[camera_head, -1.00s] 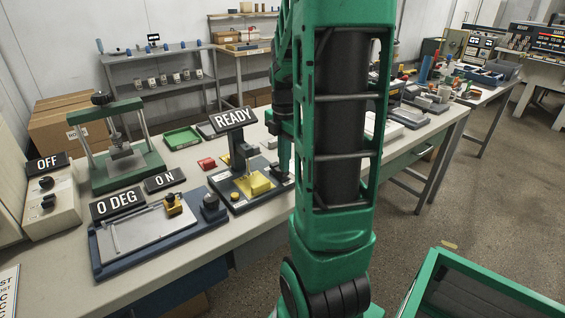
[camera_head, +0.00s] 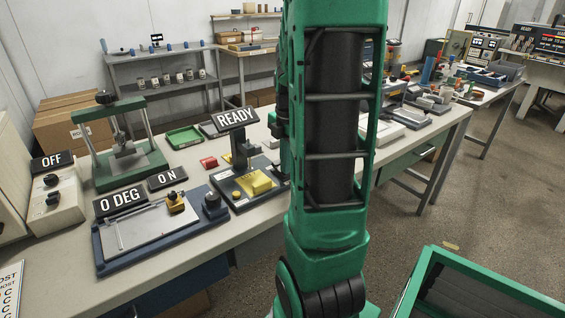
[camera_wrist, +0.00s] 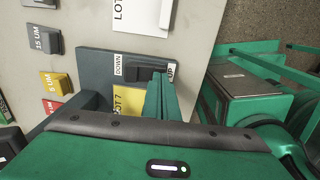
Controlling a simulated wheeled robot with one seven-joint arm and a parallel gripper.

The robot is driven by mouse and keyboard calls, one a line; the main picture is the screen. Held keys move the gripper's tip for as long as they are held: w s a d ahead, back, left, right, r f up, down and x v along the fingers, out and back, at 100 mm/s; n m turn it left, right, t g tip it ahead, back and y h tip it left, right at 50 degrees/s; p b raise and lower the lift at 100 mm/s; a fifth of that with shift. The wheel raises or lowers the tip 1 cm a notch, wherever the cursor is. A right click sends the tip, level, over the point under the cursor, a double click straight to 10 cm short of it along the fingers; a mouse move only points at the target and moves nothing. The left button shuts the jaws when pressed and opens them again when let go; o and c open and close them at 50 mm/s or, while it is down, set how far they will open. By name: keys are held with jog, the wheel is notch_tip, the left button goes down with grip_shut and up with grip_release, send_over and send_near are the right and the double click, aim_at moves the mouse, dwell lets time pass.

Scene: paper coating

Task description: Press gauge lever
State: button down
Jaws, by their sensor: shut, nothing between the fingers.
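The gauge is a dark stand with a black post (camera_head: 240,152) under a READY sign, and a yellow block (camera_head: 258,184) on its base. Its right side is partly hidden behind my arm. In the wrist view the dark gauge base (camera_wrist: 92,62) carries a black lever (camera_wrist: 146,75) between labels DOWN and UP. My gripper (camera_wrist: 162,96) is shut and empty, its green fingers at the lever's UP end. I cannot tell whether they touch the lever. My gripper is hidden behind my arm in the head view.
A yellow LOT 7 block (camera_wrist: 129,101) lies close to the fingers. Coloured blocks marked 15 UM (camera_wrist: 46,40) and 8 UM (camera_wrist: 55,84) stand left of the base. In the head view a 0 DEG coating plate (camera_head: 150,228) and a green tray (camera_head: 185,137) are nearby.

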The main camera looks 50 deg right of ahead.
jog(key=shift+w+r, duration=0.1)
jog(key=shift+w+d+r, duration=0.2)
jog(key=shift+w+r, duration=0.05)
jog(key=shift+w, duration=0.25)
jog(key=shift+r, duration=0.1)
jog(key=shift+r, duration=0.25)
jog(key=s+a+r, duration=0.1)
jog(key=s+r, duration=0.2)
jog(key=r, duration=1)
jog(key=shift+f, duration=0.1)
